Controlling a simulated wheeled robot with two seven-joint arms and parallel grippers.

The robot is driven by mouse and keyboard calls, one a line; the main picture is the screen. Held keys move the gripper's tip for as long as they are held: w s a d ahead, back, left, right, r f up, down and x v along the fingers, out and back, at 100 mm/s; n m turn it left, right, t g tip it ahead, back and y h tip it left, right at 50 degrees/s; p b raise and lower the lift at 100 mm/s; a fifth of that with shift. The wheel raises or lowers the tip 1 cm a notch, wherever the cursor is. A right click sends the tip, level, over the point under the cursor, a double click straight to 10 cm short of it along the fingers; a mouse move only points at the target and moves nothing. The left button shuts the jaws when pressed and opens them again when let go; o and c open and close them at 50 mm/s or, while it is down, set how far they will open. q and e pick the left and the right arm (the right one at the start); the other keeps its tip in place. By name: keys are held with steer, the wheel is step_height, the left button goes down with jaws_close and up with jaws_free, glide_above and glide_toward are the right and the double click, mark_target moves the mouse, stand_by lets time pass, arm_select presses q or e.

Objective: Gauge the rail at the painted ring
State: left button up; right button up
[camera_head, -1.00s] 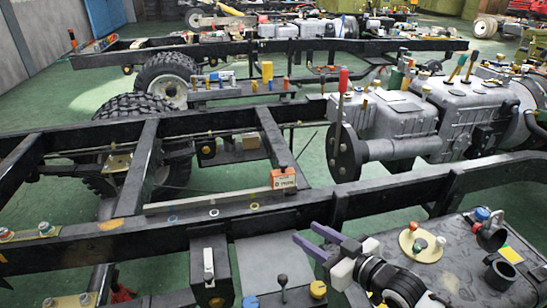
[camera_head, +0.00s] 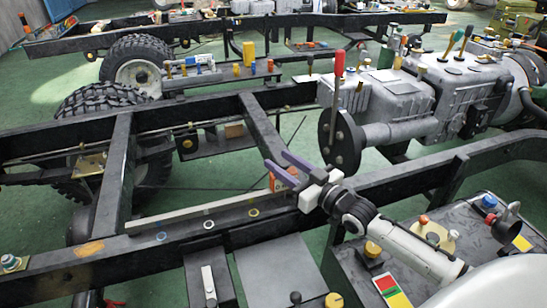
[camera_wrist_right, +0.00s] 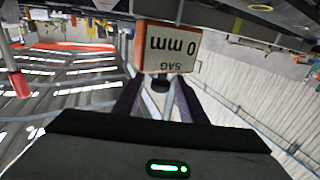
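The gauge (camera_head: 275,184) is a small orange box with a white face, at the right end of a long pale bar (camera_head: 190,212) along the near rail (camera_head: 180,250). In the right wrist view its face (camera_wrist_right: 168,48) reads "SAG 0 mm", upside down. My right gripper (camera_head: 278,161) has its purple fingers apart, close to the gauge and partly covering it. In the wrist view the fingertips (camera_wrist_right: 160,92) flank a dark knob below the face; contact is unclear. Three rings mark the rail: bluish (camera_head: 161,236), white (camera_head: 209,224) and yellow (camera_head: 253,212). My left gripper is out of view.
A red-handled lever (camera_head: 338,75) stands by a dark round flange (camera_head: 340,140) behind my right gripper. Crossmembers (camera_head: 118,170) join the rails. A dark box (camera_head: 450,255) with caps and fittings lies at the lower right.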

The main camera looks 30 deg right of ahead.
steer(key=shift+w+a, duration=0.15)
steer(key=shift+w, duration=0.7)
steer(key=shift+w+a, duration=0.1)
steer(key=shift+w, duration=0.75)
jaws_close()
